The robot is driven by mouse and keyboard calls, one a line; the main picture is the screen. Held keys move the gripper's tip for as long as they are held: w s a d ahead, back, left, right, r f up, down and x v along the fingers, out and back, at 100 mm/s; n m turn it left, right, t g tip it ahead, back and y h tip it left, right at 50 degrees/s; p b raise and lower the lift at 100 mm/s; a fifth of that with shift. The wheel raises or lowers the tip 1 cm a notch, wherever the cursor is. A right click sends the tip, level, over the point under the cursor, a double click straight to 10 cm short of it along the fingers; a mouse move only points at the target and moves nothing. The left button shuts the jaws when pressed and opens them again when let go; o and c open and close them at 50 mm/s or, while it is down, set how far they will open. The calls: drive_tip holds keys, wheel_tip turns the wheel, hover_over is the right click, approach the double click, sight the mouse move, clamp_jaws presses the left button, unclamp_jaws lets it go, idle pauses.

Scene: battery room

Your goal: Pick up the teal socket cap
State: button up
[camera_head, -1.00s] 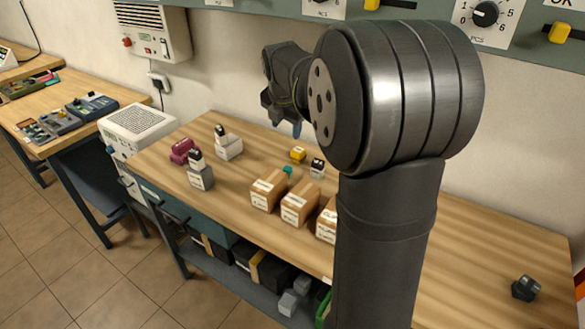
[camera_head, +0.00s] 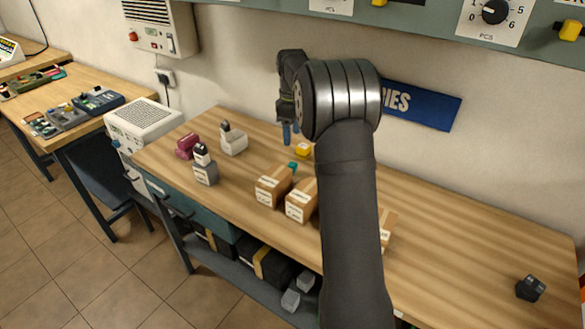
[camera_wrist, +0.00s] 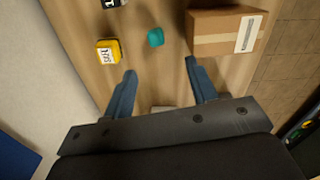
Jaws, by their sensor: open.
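The teal socket cap (camera_wrist: 155,37) lies on the wooden table, near the top middle of the wrist view. In the head view it shows as a small teal piece (camera_head: 293,166) just behind a cardboard box. My gripper (camera_wrist: 158,70) is open, with its two blue fingers apart and nothing between them. The cap is beyond the fingertips, roughly in line with the gap between them. In the head view my gripper (camera_head: 291,134) hangs above the table, over the area behind the cap.
A yellow block (camera_wrist: 109,51) lies left of the cap, and a cardboard box (camera_wrist: 224,33) stands close on its right. More boxes (camera_head: 300,200) stand in a row in front. White, grey and maroon items (camera_head: 205,172) stand further left. The table's right side is mostly clear.

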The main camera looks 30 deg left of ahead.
sight(293, 164)
wheel_tip(293, 164, down, 9)
drive_tip(key=shift+f, duration=0.1)
drive_tip(key=shift+w+a+f, duration=0.1)
drive_tip(key=shift+w+f, duration=0.1)
drive_tip(key=shift+f, duration=1.15)
drive_tip(key=shift+w+a+f, duration=0.1)
drive_tip(key=shift+w+f, duration=0.1)
drive_tip(key=shift+f, duration=1.1)
drive_tip(key=c, duration=1)
